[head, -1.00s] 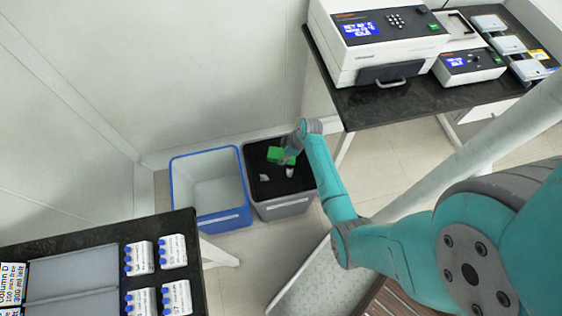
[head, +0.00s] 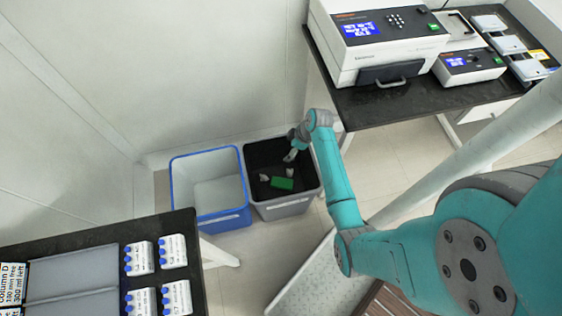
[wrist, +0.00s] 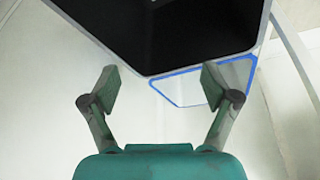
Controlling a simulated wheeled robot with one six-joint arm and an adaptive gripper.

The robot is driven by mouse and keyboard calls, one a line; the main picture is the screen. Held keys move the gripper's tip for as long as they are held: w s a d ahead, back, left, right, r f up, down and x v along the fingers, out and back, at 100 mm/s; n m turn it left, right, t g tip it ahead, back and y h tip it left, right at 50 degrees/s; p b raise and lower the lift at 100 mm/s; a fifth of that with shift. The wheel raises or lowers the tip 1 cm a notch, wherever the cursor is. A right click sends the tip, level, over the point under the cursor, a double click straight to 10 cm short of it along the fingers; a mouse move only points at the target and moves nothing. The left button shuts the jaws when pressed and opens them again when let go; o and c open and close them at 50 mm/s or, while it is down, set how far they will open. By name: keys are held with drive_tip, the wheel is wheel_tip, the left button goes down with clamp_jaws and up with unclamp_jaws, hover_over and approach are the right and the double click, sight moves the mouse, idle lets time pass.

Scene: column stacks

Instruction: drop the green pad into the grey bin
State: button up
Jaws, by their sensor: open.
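The green pad (head: 282,183) lies inside the grey bin (head: 284,208), on its dark bottom, in the head view. Small pale scraps lie near it in the bin. My gripper (head: 291,156) is above the back part of the bin, apart from the pad. In the wrist view my gripper (wrist: 158,88) has its two fingers spread wide with nothing between them. The grey bin's rim (wrist: 150,74) and black inside fill the top of that view; the pad does not show there.
A white bin with a blue rim (head: 212,219) stands directly left of the grey bin. A dark-topped bench with instruments (head: 375,108) is at the upper right. Another dark table (head: 190,222) with blue-capped bottles is at the lower left. Walls stand close behind the bins.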

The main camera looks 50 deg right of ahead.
drive_tip(key=v, duration=0.5)
drive_tip(key=shift+s+r, duration=0.15)
drive_tip(key=shift+r, duration=0.2)
